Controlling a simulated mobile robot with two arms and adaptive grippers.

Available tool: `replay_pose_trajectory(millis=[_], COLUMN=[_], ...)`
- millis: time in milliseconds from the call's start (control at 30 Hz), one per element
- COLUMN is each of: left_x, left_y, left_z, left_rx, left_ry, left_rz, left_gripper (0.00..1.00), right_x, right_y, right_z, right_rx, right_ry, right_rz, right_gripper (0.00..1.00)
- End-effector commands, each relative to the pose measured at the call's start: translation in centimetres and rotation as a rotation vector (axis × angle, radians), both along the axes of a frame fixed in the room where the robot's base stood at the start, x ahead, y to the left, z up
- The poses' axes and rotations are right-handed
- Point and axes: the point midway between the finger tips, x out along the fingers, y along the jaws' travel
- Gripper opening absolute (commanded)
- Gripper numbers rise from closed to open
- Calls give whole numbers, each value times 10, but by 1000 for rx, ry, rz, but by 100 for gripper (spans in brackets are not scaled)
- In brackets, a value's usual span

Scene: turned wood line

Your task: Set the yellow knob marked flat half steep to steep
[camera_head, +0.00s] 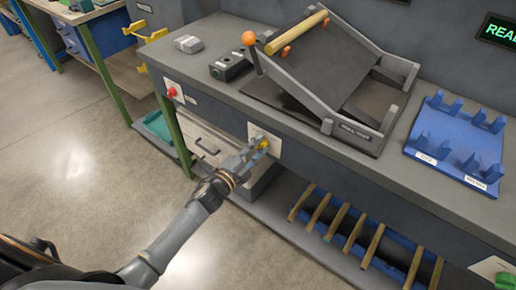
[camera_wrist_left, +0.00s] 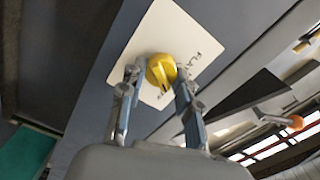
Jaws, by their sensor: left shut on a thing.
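The yellow knob (camera_head: 262,142) sits on a white plate (camera_head: 256,130) on the front face of the bench. In the left wrist view the knob (camera_wrist_left: 161,71) is between the fingers, with its white plate (camera_wrist_left: 168,32) behind it. The knob's setting cannot be told. My right gripper is not in view.
A red button (camera_head: 172,92) is on the bench front, left of the knob. On top stand a tilted ramp frame (camera_head: 330,75) with an orange-ended lever (camera_head: 249,38), and a blue rack (camera_head: 455,135). Wooden rods (camera_head: 350,232) lie on the lower shelf. The floor at left is clear.

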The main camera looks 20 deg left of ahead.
Motion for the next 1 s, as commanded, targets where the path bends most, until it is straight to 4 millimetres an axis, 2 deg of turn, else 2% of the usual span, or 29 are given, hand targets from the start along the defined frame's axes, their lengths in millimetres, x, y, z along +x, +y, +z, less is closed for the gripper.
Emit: replay_pose_trajectory(millis=[400, 1000], left_x=[-1, -1], left_y=[0, 0], left_z=[-2, -2], left_rx=[193, 226], left_ry=[-68, -79], left_rz=[-1, -1], left_gripper=[1, 1], right_x=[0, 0], right_y=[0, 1], right_z=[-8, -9], right_rx=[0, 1], right_ry=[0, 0], right_rz=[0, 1], right_gripper=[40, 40])
